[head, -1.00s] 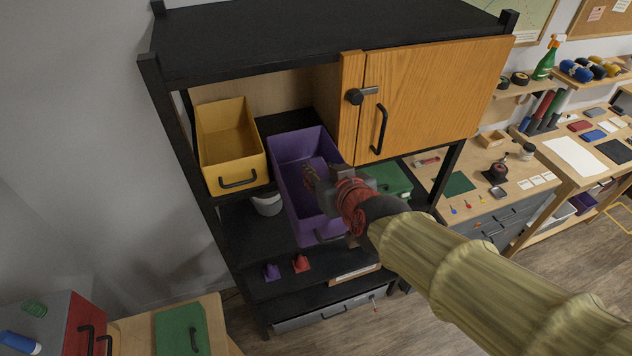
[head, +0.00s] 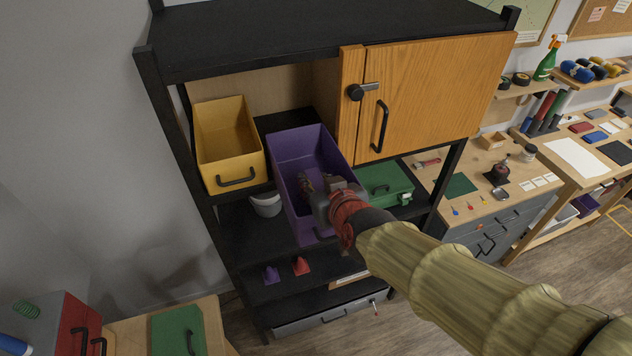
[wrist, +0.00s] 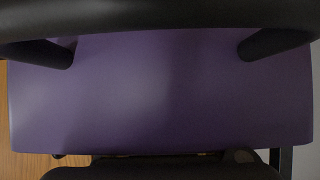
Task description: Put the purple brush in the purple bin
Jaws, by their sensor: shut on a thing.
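The purple bin (head: 296,145) stands on the rack shelf between a yellow bin and a green case, open at the top. My gripper (head: 309,187) reaches over the bin's right side, with its fingers within the bin's outline. It is shut on the purple brush, of which only a small dark, blurred part shows at the fingertips against the bin. Most of the brush is hidden, and I cannot tell whether it touches the bin's floor. In the wrist view, the bin's purple wall (wrist: 165,95) and a black bar fill the picture; the brush cannot be made out.
The yellow bin (head: 226,125) is on the left and the green case (head: 385,185) on the right. A purple cone (head: 271,273) and a red cone (head: 301,266) stand on the shelf below.

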